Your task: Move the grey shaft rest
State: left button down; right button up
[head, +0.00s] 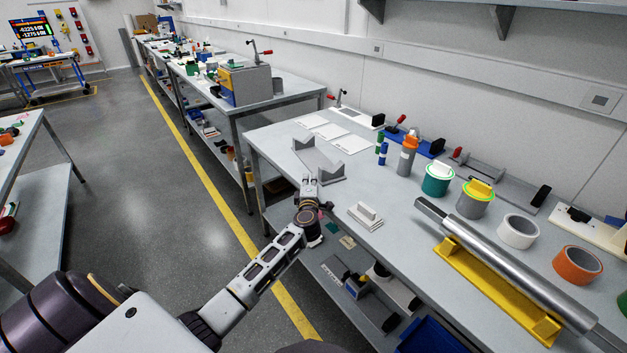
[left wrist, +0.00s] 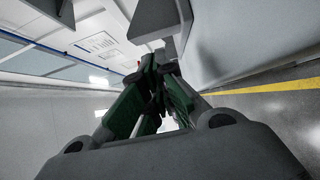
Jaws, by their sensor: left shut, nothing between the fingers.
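The grey shaft rest (head: 315,157), a long base with an upright notched block at each end, stands on the workbench near its left front edge. My left gripper (head: 309,180) is at the near end of the rest, by the bench's front edge. It is shut and empty. In the left wrist view the green-sided fingers (left wrist: 160,68) come together just below a grey block (left wrist: 158,18), which looks like an end of the rest. I cannot tell whether they touch it. My right gripper is not in view.
A yellow rest (head: 480,278) carrying a long metal shaft (head: 505,268) lies at the right front. A white block (head: 365,215) sits near the front edge.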

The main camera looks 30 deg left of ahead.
aim_at(320, 173)
pick_arm(q)
jog(key=shift+w+d, duration=0.2)
jog(key=shift+w, duration=0.65)
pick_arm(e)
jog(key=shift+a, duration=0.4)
pick_arm(q)
jog(key=shift+d, duration=0.1)
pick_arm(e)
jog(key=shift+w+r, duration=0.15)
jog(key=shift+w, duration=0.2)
pick_arm(q)
jog(key=shift+w+d, duration=0.1)
jog(key=shift+w, duration=0.4)
jog(key=shift+w+d, duration=0.15)
jog(key=shift+w, duration=0.45)
jog(key=shift+w+d, duration=0.1)
jog(key=shift+w, duration=0.35)
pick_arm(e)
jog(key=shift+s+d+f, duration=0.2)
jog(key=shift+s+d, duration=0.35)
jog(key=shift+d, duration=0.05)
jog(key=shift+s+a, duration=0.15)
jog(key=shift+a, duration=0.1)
